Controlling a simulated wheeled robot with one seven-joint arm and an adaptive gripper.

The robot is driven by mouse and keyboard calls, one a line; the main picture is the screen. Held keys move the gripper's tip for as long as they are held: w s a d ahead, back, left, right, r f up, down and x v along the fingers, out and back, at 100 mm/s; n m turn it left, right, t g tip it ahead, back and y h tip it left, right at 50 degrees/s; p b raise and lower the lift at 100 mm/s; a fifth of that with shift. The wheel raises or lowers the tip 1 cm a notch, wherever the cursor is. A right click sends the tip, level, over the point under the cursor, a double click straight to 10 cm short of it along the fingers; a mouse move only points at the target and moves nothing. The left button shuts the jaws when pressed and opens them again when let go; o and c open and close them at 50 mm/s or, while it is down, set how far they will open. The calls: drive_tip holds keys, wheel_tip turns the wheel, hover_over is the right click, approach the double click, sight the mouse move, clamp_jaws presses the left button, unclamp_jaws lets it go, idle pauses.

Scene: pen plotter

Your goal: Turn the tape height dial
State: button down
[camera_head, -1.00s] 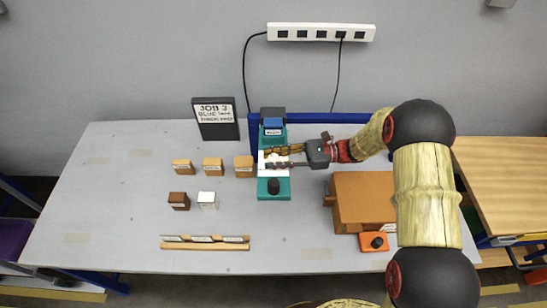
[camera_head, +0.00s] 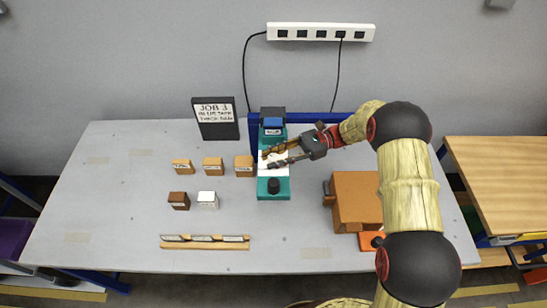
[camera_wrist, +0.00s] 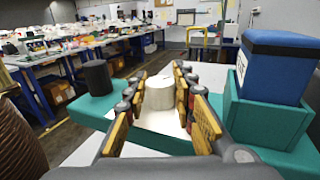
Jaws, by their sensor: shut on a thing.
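The teal device (camera_head: 281,194) stands near the back of the table, right of the middle, with a white top plate. In the wrist view, a white round dial (camera_wrist: 160,93) with a faint mark on its top stands upright between my fingers. My gripper (camera_head: 268,159) reaches in from the right over the plate, its fingers either side of the dial and shut on it. In the head view the dial is hard to tell from the white plate. A black knob (camera_head: 273,185) is on the device's front end. A blue block (camera_wrist: 278,66) sits in a teal holder at the other end.
Several tan blocks (camera_head: 213,166) stand left of the device, with a brown block (camera_head: 179,200) and a white block (camera_head: 207,199) before them. A job sign (camera_head: 217,131) stands behind. An orange-brown box (camera_head: 356,201) is at right.

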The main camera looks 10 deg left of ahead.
sight(273, 156)
drive_tip(key=c, duration=1.5)
unclamp_jaws()
drive_tip(key=shift+o, duration=0.2)
wheel_tip(273, 156, up, 10)
